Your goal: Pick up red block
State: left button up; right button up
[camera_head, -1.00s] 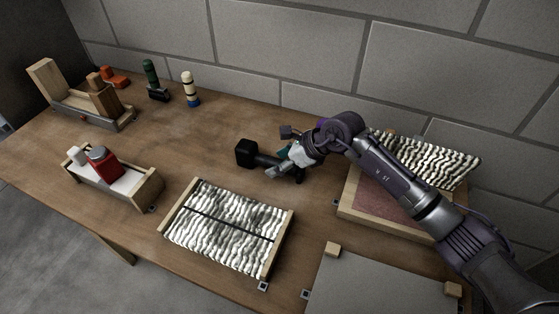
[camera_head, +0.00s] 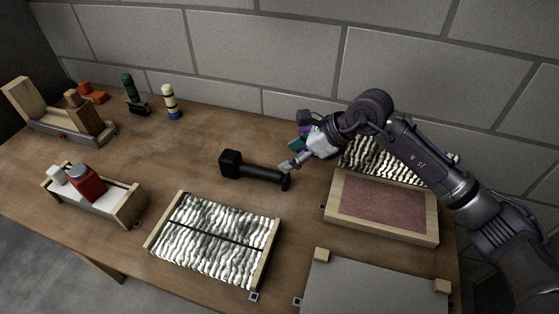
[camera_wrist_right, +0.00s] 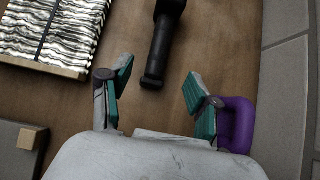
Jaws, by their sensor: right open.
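An orange-red block (camera_head: 92,93) lies at the back left of the wooden table in the head view, behind a wooden holder. A red bottle-like piece (camera_head: 88,182) sits in a small tray at the left. My right gripper (camera_head: 288,162) is far to the right of both, near the handle end of a black mallet. In the right wrist view its teal-padded fingers (camera_wrist_right: 158,78) are spread apart with nothing held between them. The mallet handle (camera_wrist_right: 157,55) shows beyond the fingers. No red block shows in the wrist view. My left gripper is not in view.
A framed black-and-white ribbed panel (camera_head: 215,240) lies in front. A wooden frame with a dark red pad (camera_head: 383,203) is at the right. Green (camera_head: 130,90) and cream (camera_head: 170,100) pegs stand near the wall. A purple ring (camera_wrist_right: 238,125) is beside the gripper. The table's middle left is clear.

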aim_at(87, 183)
jog(key=k+j, duration=0.3)
jog(key=j, duration=0.15)
jog(key=k+j, duration=0.25)
jog(key=j, duration=0.15)
jog(key=k+j, duration=0.3)
jog(key=j, duration=0.15)
jog(key=k+j, duration=0.25)
jog(key=j, duration=0.15)
jog(key=k+j, duration=0.3)
jog(key=j, duration=0.15)
